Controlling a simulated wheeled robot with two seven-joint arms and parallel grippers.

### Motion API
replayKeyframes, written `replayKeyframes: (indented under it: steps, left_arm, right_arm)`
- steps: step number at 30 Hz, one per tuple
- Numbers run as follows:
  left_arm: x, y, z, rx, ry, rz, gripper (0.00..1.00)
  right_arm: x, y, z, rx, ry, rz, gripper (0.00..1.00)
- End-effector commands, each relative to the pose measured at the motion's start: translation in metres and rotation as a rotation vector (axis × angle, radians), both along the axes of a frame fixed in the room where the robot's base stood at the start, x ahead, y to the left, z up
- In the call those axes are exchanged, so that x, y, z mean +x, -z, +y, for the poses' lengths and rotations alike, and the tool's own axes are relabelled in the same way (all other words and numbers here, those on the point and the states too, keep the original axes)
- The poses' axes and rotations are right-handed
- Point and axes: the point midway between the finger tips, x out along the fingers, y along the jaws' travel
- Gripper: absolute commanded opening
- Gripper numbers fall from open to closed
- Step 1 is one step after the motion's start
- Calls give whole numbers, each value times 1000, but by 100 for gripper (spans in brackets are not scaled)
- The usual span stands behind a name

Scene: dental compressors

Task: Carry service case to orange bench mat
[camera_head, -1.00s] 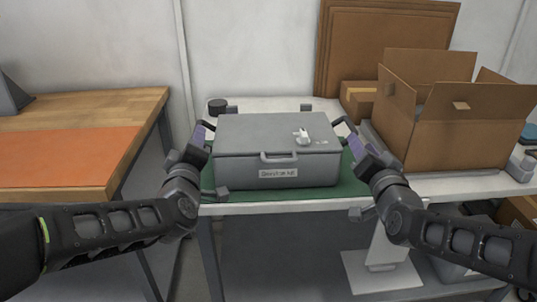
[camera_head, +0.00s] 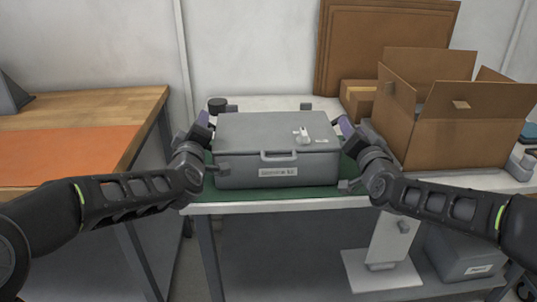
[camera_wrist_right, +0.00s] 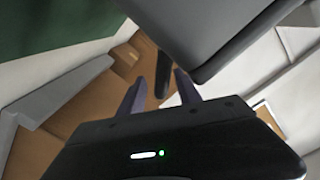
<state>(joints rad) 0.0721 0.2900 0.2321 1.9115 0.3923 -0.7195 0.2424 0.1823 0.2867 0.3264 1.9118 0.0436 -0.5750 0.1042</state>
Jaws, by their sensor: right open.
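The service case (camera_head: 275,135) is a closed grey box with a front handle and a label. It sits level on a green mat (camera_head: 330,195) on the white table. The orange bench mat (camera_head: 65,155) lies bare on the wooden bench at the left. My left gripper (camera_head: 205,126) is at the case's left side; its fingertips are too hidden to judge. My right gripper (camera_head: 348,130) is at the case's right side. In the right wrist view its two fingers (camera_wrist_right: 160,88) are apart, close beside the case (camera_wrist_right: 215,35), with a dark bar between them; contact is unclear.
An open cardboard box (camera_head: 450,125) stands right of the case, close to my right arm. A gap separates the wooden bench (camera_head: 140,105) from the white table (camera_head: 290,204).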

Motion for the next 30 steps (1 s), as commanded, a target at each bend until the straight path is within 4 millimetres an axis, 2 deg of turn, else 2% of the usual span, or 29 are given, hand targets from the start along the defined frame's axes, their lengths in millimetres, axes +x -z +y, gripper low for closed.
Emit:
replayKeyframes:
  steps: [2, 17, 30]
  left_arm:
    - [0, 0, 0, 0, 0, 0, 40]
    - [0, 0, 0, 0, 0, 0, 0]
    - [0, 0, 1, -1, -1, 0, 0]
  right_arm:
    - [0, 0, 0, 0, 0, 0, 40]
    - [0, 1, -1, 0, 2, 1, 0]
    - [0, 2, -3, -1, 4, 4, 0]
